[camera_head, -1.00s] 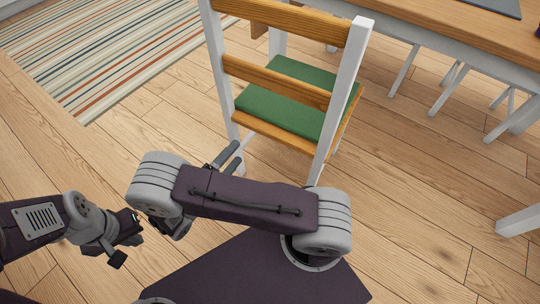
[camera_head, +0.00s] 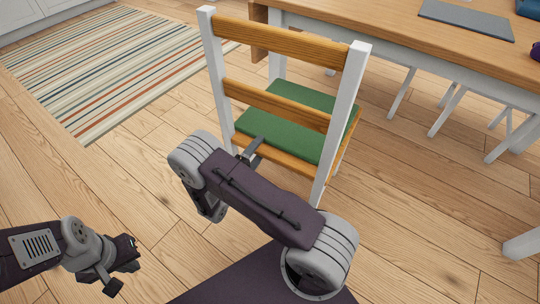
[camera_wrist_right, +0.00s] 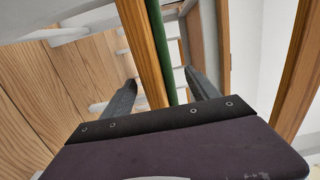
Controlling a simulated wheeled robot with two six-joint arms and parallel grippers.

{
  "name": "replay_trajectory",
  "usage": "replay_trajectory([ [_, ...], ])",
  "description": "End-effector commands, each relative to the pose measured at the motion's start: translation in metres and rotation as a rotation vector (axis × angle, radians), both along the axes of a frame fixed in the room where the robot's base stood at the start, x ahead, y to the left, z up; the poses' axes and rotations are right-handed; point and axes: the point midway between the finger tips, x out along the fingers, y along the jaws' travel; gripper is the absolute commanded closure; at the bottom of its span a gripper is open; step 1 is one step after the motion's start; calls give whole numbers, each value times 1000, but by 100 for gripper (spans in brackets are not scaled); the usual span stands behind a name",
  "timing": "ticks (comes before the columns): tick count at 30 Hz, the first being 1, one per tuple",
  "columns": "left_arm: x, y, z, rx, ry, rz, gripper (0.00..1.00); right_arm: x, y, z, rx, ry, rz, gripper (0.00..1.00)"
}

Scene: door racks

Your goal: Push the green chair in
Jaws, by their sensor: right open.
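The green chair (camera_head: 290,116) stands upright with its back towards me. It has white posts, wooden slats and a green seat. My right gripper (camera_head: 252,152) is at the rear edge of the seat, below the lower back slat, partly hidden by my own arm. In the right wrist view its two fingers (camera_wrist_right: 163,92) are open, with the wooden rail (camera_wrist_right: 142,45) and the green seat edge (camera_wrist_right: 162,55) between them. I cannot tell whether they touch. My left gripper (camera_head: 125,268) hangs low at the left, away from the chair; its jaw opening is unclear.
A wooden-topped table (camera_head: 380,38) with white legs stands beyond the chair and to its right. A grey mat (camera_head: 465,18) lies on it. White stool-like legs (camera_head: 448,108) show under the table. A striped rug (camera_head: 100,65) lies at the left. The wooden floor around the chair is clear.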

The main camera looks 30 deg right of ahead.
Motion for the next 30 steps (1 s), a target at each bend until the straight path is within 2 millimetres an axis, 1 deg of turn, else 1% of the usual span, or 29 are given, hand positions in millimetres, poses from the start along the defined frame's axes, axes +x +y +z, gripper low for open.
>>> replay_trajectory([
  [3, 0, 0, 1, 0, 1, 0, 100, 3, -5, 0, 0, -1, 0, 31],
  [9, 0, 0, 1, 0, 1, 0, 100, 3, -5, -1, 0, -1, 1, 31],
  [10, 0, 0, 1, 0, 1, 0, 100, 3, -5, -1, 0, -1, 1, 36],
  [11, 0, 0, 1, 0, 1, 0, 100, 3, -5, -1, 0, -1, 1, 45],
  [12, 0, 0, 1, 0, 1, 0, 100, 3, -5, -1, 0, -1, 1, 56],
  [14, 0, 0, 1, 0, 1, 0, 100, 3, -5, -1, 0, -1, 1, 73],
  [15, 0, 0, 1, 0, 1, 0, 100, 3, -5, -1, 0, -1, 1, 84],
  [17, 0, 0, 1, 0, 1, 0, 100, 3, -5, -1, 0, -1, 0, 100],
  [22, 0, 0, 0, 0, 1, 0, 100, 3, -5, -1, -1, 0, 0, 100],
  [26, 0, 0, -5, 0, 1, 0, 100, 3, -5, -6, -1, 0, 0, 100],
  [30, 0, 0, -4, 0, 0, 0, 100, 3, -5, -6, 2, 1, 0, 100],
])
